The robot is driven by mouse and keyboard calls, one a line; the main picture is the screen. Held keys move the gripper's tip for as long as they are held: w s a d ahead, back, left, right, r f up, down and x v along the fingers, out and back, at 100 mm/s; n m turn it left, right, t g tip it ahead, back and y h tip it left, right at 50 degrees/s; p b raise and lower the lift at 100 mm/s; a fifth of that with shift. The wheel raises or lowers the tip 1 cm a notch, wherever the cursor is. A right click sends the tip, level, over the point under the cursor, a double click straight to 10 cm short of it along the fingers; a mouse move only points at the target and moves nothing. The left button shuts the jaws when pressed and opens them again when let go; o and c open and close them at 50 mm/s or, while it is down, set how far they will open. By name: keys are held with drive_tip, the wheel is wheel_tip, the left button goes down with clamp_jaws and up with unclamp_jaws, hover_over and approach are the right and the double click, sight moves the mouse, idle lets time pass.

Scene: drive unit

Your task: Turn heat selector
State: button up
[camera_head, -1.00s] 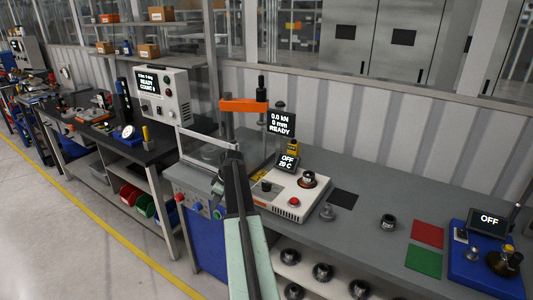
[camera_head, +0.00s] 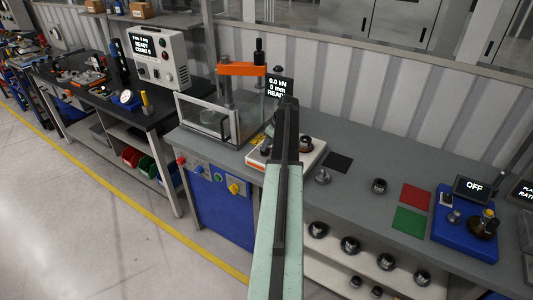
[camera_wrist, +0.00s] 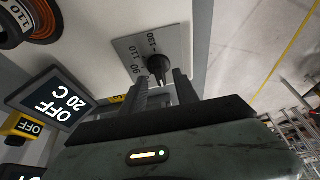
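The heat selector is a dark knob (camera_wrist: 158,66) on a grey scale plate (camera_wrist: 138,48) marked 90, 110 and 130, in the wrist view. My gripper (camera_wrist: 161,82) is open, its two dark fingers pointing at the knob, one to each side of its near end. I cannot tell whether either finger touches it. The heater's display (camera_wrist: 50,98) reads OFF, 20 C. In the head view the cream heater unit (camera_head: 313,154) is partly hidden behind my arm, which also hides the knob and my gripper.
A yellow OFF switch (camera_wrist: 22,126) and a round dark part with an orange ring (camera_wrist: 30,20) lie left in the wrist view. A press with an orange arm (camera_head: 243,69) stands left of the heater. A black square (camera_head: 338,162) lies to its right.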

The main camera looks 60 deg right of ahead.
drive_tip(key=b+x, duration=0.1)
drive_tip(key=x, duration=0.1)
drive_tip(key=shift+w+f, duration=0.1)
drive_tip(key=shift+f, duration=0.2)
drive_tip(key=shift+r, duration=0.1)
drive_tip(key=shift+c, duration=0.3)
clamp_jaws()
drive_tip(key=shift+d, duration=0.25)
drive_tip(key=shift+a, duration=0.2)
drive_tip(key=shift+a+m+h, duration=0.2)
drive_tip(key=shift+m+h, duration=0.4)
drive_tip(key=shift+m, duration=0.8)
drive_tip(key=m+h, duration=0.1)
drive_tip(key=m, duration=0.2)
drive_tip(key=m+g, duration=0.1)
drive_tip(key=m, duration=0.2)
drive_tip(key=shift+w+h, duration=0.15)
drive_tip(key=shift+h, duration=0.25)
